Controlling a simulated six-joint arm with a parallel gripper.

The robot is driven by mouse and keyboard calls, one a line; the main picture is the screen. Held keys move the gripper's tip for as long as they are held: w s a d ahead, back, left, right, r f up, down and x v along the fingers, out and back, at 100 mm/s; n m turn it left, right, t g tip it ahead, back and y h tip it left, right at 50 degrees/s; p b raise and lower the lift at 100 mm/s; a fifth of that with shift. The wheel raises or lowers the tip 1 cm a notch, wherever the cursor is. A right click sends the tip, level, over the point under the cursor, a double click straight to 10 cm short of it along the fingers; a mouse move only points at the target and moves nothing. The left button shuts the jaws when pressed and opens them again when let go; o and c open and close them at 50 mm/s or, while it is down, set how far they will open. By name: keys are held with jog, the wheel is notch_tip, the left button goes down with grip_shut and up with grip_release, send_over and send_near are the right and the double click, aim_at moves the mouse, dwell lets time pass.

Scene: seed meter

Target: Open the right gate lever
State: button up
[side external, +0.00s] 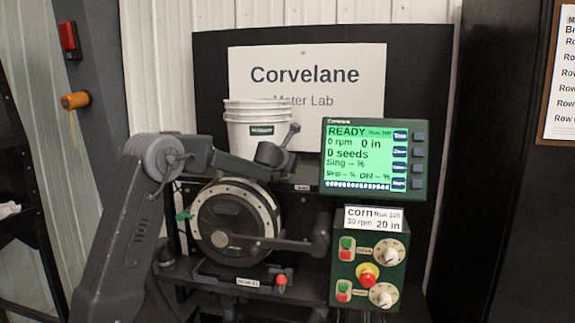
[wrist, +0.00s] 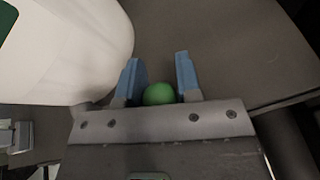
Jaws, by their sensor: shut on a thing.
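In the wrist view my gripper (wrist: 158,75) has its two blue-tipped fingers on either side of a round green knob (wrist: 159,94). The knob sits low between the fingers, near the palm. The lever's arm below the knob is hidden, so its angle cannot be told. In the side external view my fingers and the held knob cannot be made out. The round seed meter (side external: 237,222) stands at the centre there, with a small green knob (side external: 183,216) at its left edge. I cannot tell whether that is the same knob.
A stack of white buckets (side external: 257,128) stands above the meter; a white bucket (wrist: 75,50) is close to my gripper's left. Right of the meter are a lit display (side external: 358,158) reading READY and a green control box (side external: 370,262). A red knob (side external: 281,280) sits below the meter.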

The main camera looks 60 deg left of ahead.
grip_shut()
jog(key=w+d, duration=0.3)
jog(key=shift+w+d, duration=0.2)
jog(key=o, duration=0.9)
grip_release()
jog(key=v, duration=1.4)
jog(key=shift+w, duration=0.1)
